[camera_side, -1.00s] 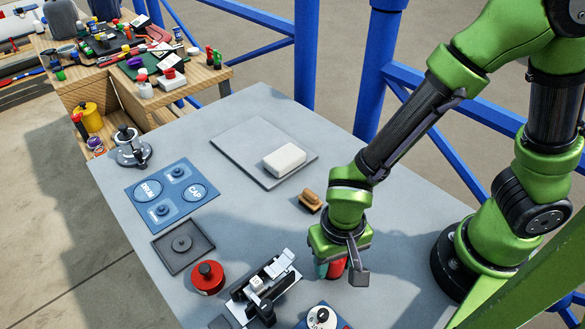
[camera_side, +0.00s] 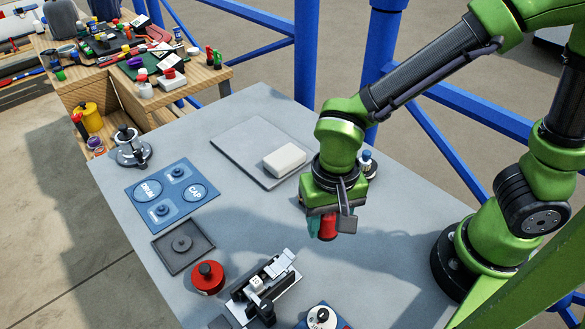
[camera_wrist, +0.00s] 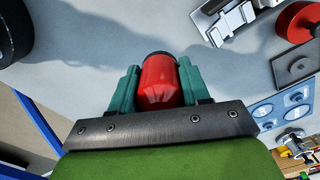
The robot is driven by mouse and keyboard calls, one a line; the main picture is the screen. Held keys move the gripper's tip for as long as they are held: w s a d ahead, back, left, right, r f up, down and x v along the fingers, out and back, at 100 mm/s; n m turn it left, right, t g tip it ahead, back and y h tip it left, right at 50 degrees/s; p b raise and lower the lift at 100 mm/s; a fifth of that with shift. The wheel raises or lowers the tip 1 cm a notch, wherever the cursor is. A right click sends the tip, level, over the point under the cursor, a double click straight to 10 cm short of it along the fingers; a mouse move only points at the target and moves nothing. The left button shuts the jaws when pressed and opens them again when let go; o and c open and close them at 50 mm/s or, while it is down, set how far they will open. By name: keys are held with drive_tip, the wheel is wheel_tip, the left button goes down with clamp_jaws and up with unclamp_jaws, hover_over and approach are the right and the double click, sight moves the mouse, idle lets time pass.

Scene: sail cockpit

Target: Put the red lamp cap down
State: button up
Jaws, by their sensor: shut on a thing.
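The red lamp cap (camera_side: 328,228) is held in my gripper (camera_side: 328,219), clear of the grey table. In the wrist view the red cap (camera_wrist: 160,80) sits between the two teal fingers of my gripper (camera_wrist: 158,82), which press on its sides; its far end is dark. A blue mat (camera_side: 138,207) at the left of the table has printed round places, one lettered CAP and one DRUM.
A grey board (camera_side: 235,143) carries a white block (camera_side: 284,160). A metal winch (camera_side: 130,148), a black tray (camera_side: 163,255), a red round drum (camera_side: 207,278) and a clamp-like fixture (camera_side: 265,285) stand around the left and front. The table's middle is clear.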

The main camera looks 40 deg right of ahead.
drive_tip(key=w+f, duration=0.1)
drive_tip(key=w, duration=0.1)
drive_tip(key=w+f, duration=0.1)
drive_tip(key=w, duration=0.1)
drive_tip(key=w+f, duration=0.1)
drive_tip(key=w, duration=0.2)
drive_tip(key=shift+w+d, duration=0.1)
drive_tip(key=shift+d, duration=0.3)
hover_over(227, 211)
drive_tip(key=shift+s+d+f, duration=0.1)
drive_tip(key=shift+s+f, duration=0.1)
drive_tip(key=shift+f, duration=0.35)
drive_tip(key=shift+w+f, duration=0.15)
drive_tip(key=shift+w, duration=0.05)
drive_tip(key=shift+f, duration=1.6)
drive_tip(key=shift+f, duration=0.2)
drive_tip(key=o, duration=1.1)
drive_tip(key=shift+c, duration=0.2)
drive_tip(key=shift+r, duration=0.15)
